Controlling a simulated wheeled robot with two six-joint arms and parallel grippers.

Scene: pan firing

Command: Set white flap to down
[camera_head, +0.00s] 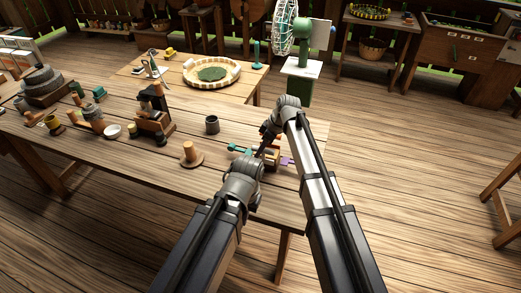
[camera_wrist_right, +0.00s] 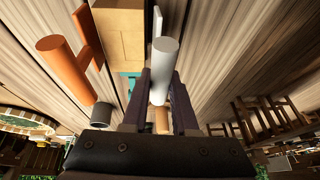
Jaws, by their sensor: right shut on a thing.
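In the right wrist view, the white flap's round white bar (camera_wrist_right: 165,58) lies between the two dark fingers of my right gripper (camera_wrist_right: 160,95), which is shut on it. The flap is beside a light wooden block (camera_wrist_right: 120,30). An orange peg (camera_wrist_right: 66,62) stands out on the block's left. In the head view, the block (camera_head: 271,157) is at the table's right end, partly hidden by my arms. My right gripper (camera_head: 267,140) reaches down to it. My left gripper (camera_head: 250,167) is close beside it; its fingers are unclear. The flap is not clear in the head view.
The block has teal (camera_head: 236,148) and purple (camera_head: 287,161) parts sticking out. A dark cup (camera_head: 212,124) and a wooden peg on a disc (camera_head: 189,155) stand left on the table. A green fan (camera_head: 285,30) stands behind. The table's front middle is clear.

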